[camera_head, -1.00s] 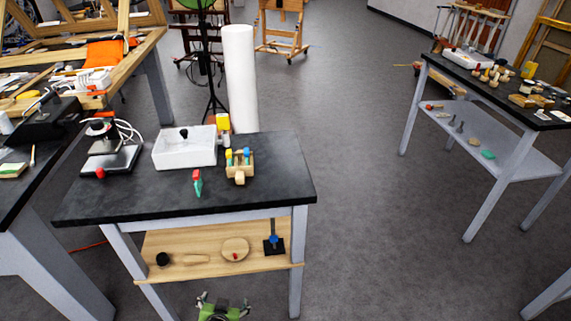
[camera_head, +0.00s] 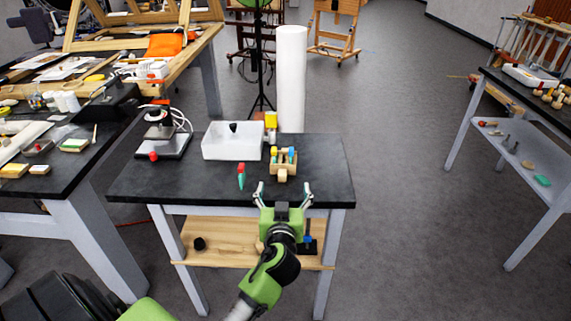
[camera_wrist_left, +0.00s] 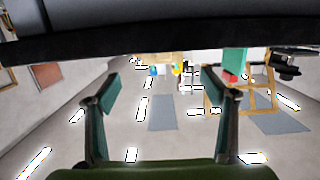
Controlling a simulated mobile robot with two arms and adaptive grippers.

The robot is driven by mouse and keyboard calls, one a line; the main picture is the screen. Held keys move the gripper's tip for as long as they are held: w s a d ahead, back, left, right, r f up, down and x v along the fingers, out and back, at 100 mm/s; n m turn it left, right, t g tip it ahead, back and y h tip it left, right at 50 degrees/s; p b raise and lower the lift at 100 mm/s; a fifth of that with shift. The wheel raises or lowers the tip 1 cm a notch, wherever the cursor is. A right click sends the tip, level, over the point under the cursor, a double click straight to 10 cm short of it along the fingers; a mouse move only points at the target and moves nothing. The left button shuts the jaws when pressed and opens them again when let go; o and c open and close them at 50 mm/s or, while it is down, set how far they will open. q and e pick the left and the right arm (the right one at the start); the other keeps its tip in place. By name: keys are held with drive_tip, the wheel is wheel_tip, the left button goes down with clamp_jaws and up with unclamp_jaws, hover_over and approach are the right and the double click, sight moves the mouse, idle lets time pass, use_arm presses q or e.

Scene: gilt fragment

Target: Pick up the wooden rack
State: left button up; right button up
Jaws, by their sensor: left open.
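The small wooden rack (camera_head: 283,172) stands on the dark top of the middle workbench, near its front edge. It carries small blue and yellow pieces. My left gripper (camera_head: 283,188) is open and empty, in front of the bench edge, with its fingers pointing toward the rack. A gap seems to remain between the fingertips and the rack. In the left wrist view, which looks upside down, the rack (camera_wrist_left: 160,58) is small between the two open fingers, and its details are hard to make out. My right gripper is not in view.
A red and green tool (camera_head: 241,176) stands left of the rack. A white box (camera_head: 232,141) is behind it, and a device with a red knob (camera_head: 163,133) is farther left. A wooden shelf (camera_head: 222,245) lies below the workbench top (camera_head: 325,180). The bench top's right end is clear.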

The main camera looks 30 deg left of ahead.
sight(283, 170)
use_arm(q)
drive_tip(key=x, duration=0.7)
drive_tip(key=shift+a+p, duration=0.1)
drive_tip(key=shift+p, duration=0.3)
drive_tip(key=shift+w+a, duration=0.35)
drive_tip(key=shift+w, duration=0.1)
drive_tip(key=shift+f+p+x, duration=0.1)
drive_tip(key=shift+p+x, duration=0.25)
drive_tip(key=shift+x, duration=0.7)
drive_tip(key=shift+f+p+x, duration=0.15)
drive_tip(key=shift+p+x, duration=0.15)
drive_tip(key=shift+x, duration=0.7)
drive_tip(key=c, duration=1.2)
